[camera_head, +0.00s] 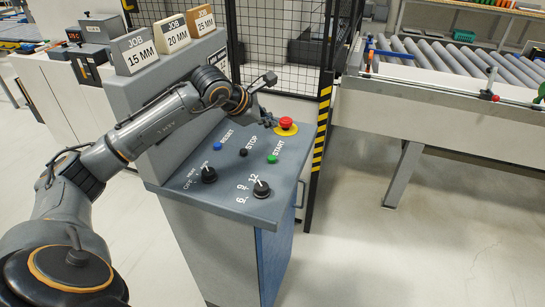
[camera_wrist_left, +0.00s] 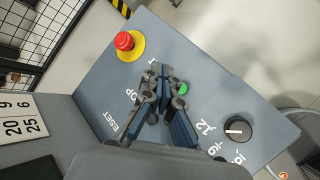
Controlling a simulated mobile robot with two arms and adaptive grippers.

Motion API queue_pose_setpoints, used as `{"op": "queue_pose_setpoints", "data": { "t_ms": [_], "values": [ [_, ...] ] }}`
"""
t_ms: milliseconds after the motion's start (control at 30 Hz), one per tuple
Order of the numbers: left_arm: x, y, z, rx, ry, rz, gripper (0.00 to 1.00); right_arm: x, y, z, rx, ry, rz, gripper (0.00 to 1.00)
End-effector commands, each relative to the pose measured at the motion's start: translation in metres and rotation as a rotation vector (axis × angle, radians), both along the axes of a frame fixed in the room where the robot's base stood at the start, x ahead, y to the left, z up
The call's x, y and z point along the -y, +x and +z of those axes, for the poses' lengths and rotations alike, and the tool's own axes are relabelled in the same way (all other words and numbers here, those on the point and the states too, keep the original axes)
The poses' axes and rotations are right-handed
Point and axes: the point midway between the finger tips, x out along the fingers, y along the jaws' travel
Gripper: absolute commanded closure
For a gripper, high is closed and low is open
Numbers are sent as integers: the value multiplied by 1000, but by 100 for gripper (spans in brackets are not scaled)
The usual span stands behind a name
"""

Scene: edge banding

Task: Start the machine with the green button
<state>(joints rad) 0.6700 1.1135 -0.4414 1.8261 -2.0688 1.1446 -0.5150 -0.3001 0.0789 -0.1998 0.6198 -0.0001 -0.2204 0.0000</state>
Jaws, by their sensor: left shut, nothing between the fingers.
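The green START button (camera_head: 272,158) is on the sloped grey control panel (camera_head: 228,180). In the left wrist view the green button (camera_wrist_left: 183,89) shows just to the right of the fingers, partly covered by them. My left gripper (camera_head: 268,118) is shut and empty over the far part of the panel, near the red emergency stop (camera_head: 287,122). In the left wrist view the shut fingers (camera_wrist_left: 166,82) are beside the button; I cannot tell their height above the panel. My right gripper is not in view.
The panel also has a blue RESET button (camera_head: 218,146), a black STOP button (camera_head: 243,152) and two black knobs (camera_head: 209,174) (camera_head: 261,188). Job signs (camera_head: 134,50) stand on the housing behind. A striped post (camera_head: 321,125) and roller conveyor (camera_head: 450,62) are to the right.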

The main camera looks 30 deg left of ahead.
Motion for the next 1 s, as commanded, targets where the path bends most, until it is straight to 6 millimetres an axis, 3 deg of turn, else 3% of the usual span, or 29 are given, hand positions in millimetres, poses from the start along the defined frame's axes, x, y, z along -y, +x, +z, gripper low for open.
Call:
{"op": "queue_pose_setpoints", "data": {
  "t_ms": [267,667,767,1000],
  "values": [
    [1,0,-11,-1,-3,-1,100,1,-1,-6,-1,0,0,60],
    [1,0,-63,-2,-2,-1,100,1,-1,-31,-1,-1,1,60],
    [1,0,-79,1,-3,-1,100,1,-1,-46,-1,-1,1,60],
    [1,0,-89,1,-3,-1,100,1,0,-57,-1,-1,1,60]
  ]
}}
